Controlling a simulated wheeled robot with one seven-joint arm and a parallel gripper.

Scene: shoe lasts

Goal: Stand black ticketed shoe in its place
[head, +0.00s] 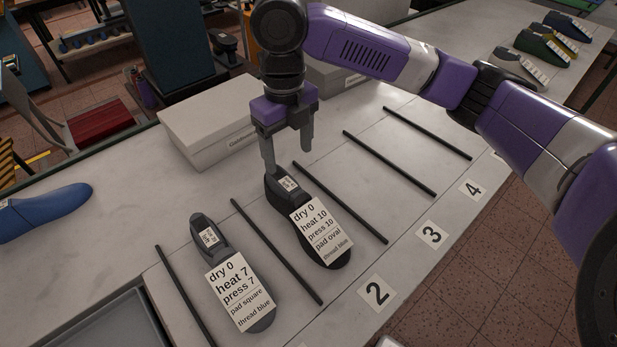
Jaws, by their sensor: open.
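The black shoe (332,250) lies in the lane marked 2, between two black rods. Its large white ticket (321,231) reads dry 0, heat 10, press 10, pad oval, thread blue. A small label is on its raised heel end. My gripper (288,157) is open and points down at this heel end, with one finger to its left and one to its right in the picture. Whether a finger touches the shoe I cannot tell. Nothing is seen held.
A dark grey ticketed shoe (262,321) lies one lane to the left, its ticket reading heat 7. Lanes by cards 3 (431,234) and 4 (473,189) are empty. A grey box (210,130) stands behind; a blue last (45,212) lies far left. Several lasts sit back right.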

